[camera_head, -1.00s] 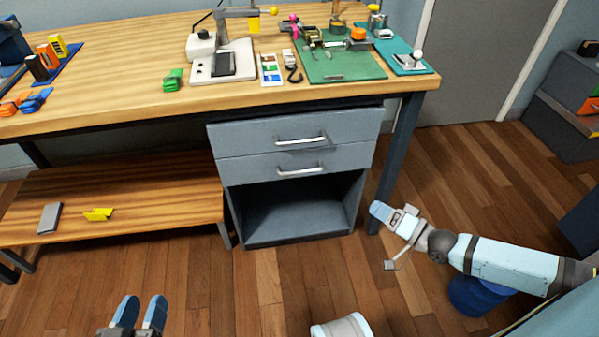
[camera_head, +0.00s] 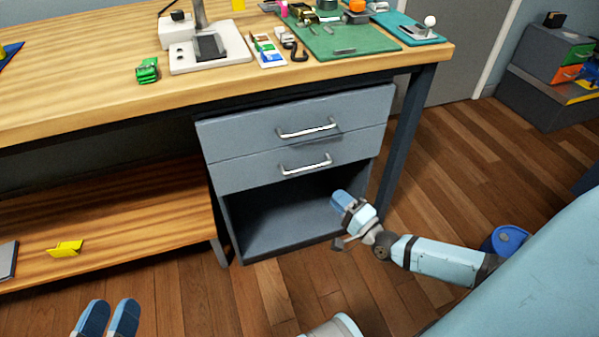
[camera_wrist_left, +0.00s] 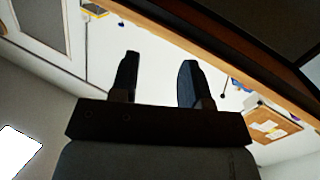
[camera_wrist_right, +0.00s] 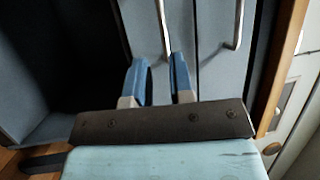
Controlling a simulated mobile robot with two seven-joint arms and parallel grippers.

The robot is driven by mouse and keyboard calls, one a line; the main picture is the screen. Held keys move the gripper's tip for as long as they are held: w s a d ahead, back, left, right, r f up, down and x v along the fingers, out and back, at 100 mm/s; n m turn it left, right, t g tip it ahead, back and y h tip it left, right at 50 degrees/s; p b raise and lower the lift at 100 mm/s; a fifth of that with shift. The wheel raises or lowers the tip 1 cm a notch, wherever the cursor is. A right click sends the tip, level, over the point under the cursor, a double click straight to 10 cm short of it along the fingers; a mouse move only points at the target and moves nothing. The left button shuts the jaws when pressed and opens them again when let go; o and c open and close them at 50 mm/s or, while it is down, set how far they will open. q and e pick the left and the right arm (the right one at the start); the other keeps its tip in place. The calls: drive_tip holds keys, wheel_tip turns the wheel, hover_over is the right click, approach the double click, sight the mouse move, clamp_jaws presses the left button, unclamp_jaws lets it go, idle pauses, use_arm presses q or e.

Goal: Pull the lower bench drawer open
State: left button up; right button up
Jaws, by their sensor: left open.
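The lower bench drawer (camera_head: 250,172) is a grey front below the similar upper drawer (camera_head: 240,133); both look shut. The lower drawer's silver bar handle (camera_head: 306,165) also shows in the right wrist view (camera_wrist_right: 162,28), ahead of and roughly in line with the gap between my fingers. My right gripper (camera_head: 342,200) is open and empty, below and right of that handle in the head view, in front of the open compartment. It appears apart from the handle. My left gripper (camera_head: 107,318) is open and empty at the lower left, away from the drawers.
The open compartment (camera_head: 280,215) lies under the drawers. The bench leg (camera_head: 404,135) stands right of them. A low wooden shelf (camera_head: 130,215) with a yellow item (camera_head: 65,248) is at left. A blue bin (camera_head: 508,240) stands behind my right arm.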

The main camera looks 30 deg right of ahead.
sight(307, 167)
drive_tip(key=b+x, duration=0.3)
drive_tip(key=x, duration=0.9)
drive_tip(key=shift+w+r, duration=0.1)
drive_tip(key=shift+w, duration=0.25)
use_arm(q)
drive_tip(key=shift+w+a+f+m+t+h, duration=0.1)
drive_tip(key=shift+w+a+m+t+h, duration=0.3)
drive_tip(key=shift+w+m, duration=0.6)
drive_tip(key=shift+s+a, duration=0.1)
drive_tip(key=shift+s, duration=0.05)
use_arm(e)
clamp_jaws()
